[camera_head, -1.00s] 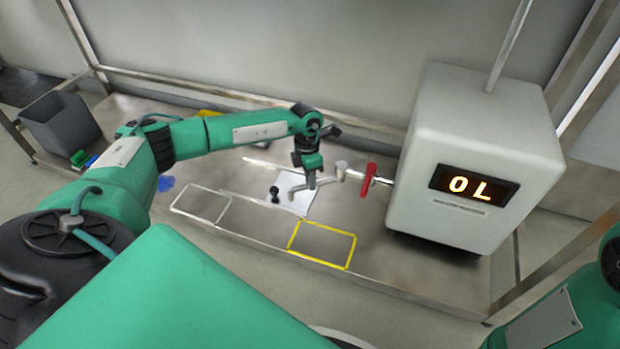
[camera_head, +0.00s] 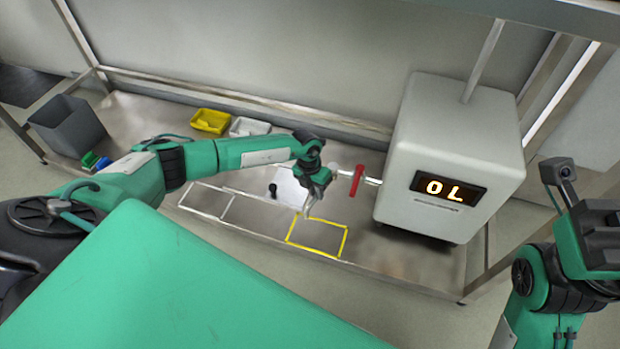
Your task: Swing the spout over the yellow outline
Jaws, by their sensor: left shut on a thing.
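The metal spout (camera_head: 308,210) comes off the pipe on the white tank's left side. My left gripper (camera_head: 312,196) is shut on the spout and hides much of it. The spout's free end points toward the front, at the back edge of the yellow outline (camera_head: 346,243) on the metal bench. Whether the end is inside the outline I cannot tell. The red lever (camera_head: 356,181) stands on the pipe, just right of the gripper. My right gripper (camera_head: 590,225) is raised at the right edge, away from the bench; its jaws are unclear.
The white tank (camera_head: 450,150) with a lit display fills the bench's right end. A white outline (camera_head: 207,203), a white sheet (camera_head: 290,188) and a small black object (camera_head: 272,190) lie left of the spout. Yellow (camera_head: 210,121) and white (camera_head: 249,126) trays and a grey bin (camera_head: 67,126) stand farther left.

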